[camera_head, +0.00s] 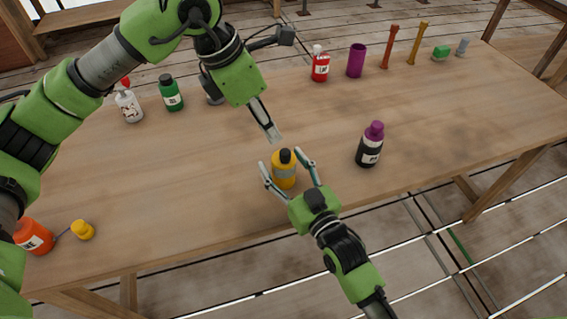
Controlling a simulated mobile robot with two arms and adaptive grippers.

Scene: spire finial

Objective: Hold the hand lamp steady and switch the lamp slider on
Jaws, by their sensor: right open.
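A small yellow item with a grey band and black top (284,173), seemingly the hand lamp, stands upright near the table's front edge. My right gripper (284,172) is open, with one finger on each side of it; I cannot tell whether they touch it. My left gripper (266,120) points down just above and behind the lamp, its tips apart from the black top in the picture. Its fingers look close together from this angle, so their opening is unclear. The lamp's slider cannot be made out.
A black bottle with purple cap (370,145) stands right of the lamp. A red bottle (320,66), purple cup (356,60) and green bottle (171,93) stand farther back. An orange bottle (34,236) is at front left. The wooden table (180,190) is clear left of the lamp.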

